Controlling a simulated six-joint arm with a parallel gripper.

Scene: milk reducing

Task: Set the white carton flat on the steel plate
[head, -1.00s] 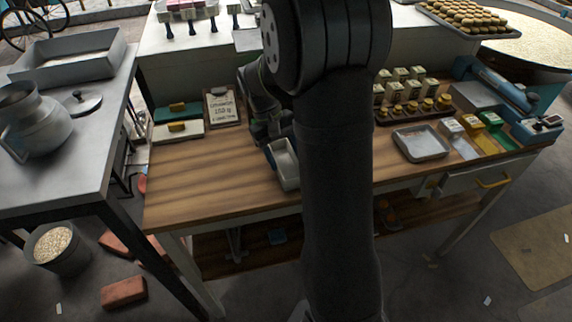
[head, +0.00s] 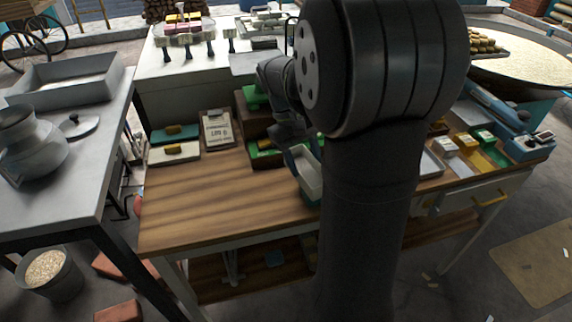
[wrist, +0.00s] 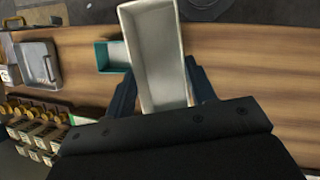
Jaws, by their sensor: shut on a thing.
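My gripper (wrist: 162,92) is shut on a white, open-topped carton (wrist: 155,45), with one blue finger along each side. In the head view the carton (head: 309,178) hangs tilted over the wooden table, just left of my arm. I cannot tell its exact height above the wood. A shallow steel tray (head: 430,164) shows right of my arm, mostly hidden by it; it shows whole in the wrist view (wrist: 38,66), left of the carton. The carton is apart from both.
A teal open box (wrist: 112,57) stands close left of the carton in the wrist view. Green and brown boxes (head: 264,152) stand behind my gripper. Small coloured cartons (head: 465,141) line the table's right end. The table's left front (head: 205,200) is clear.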

